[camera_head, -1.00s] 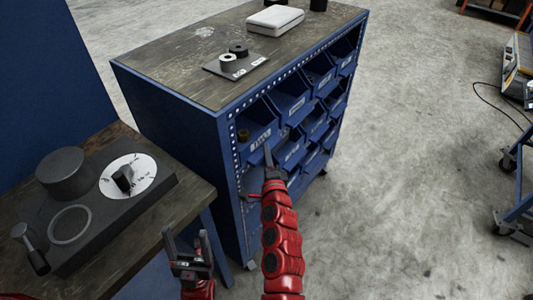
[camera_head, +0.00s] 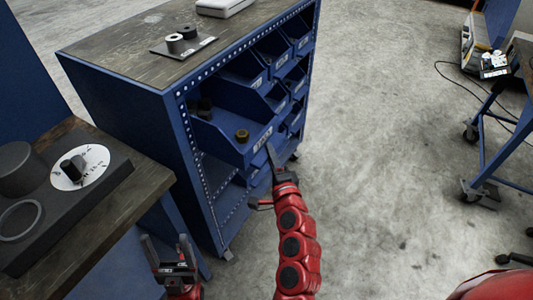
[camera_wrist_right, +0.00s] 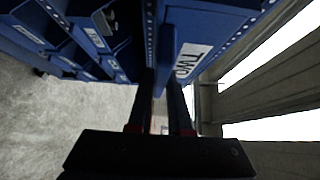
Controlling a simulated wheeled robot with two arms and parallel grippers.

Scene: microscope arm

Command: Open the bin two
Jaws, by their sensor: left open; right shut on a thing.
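Bin two (camera_head: 218,145), a blue bin, is slid well out of the top row of the blue cabinet (camera_head: 125,125). A brass-coloured nut (camera_head: 242,135) lies in it near the front, and dark parts (camera_head: 203,108) lie further back. My right gripper (camera_head: 273,160) is at the bin's front. In the right wrist view, the label "TWO" (camera_wrist_right: 190,60) shows beside a blue handle tab (camera_wrist_right: 168,48), and my right gripper (camera_wrist_right: 166,100) is shut on this tab. My left gripper (camera_head: 168,250) is open and empty, low in front of the cabinet.
Several other blue bins (camera_head: 272,50) sit in the cabinet to the right. A side table (camera_head: 125,215) with a dark dial device (camera_head: 110,185) stands at left. A blue wheeled cart (camera_head: 485,150) is at far right. The floor between is clear.

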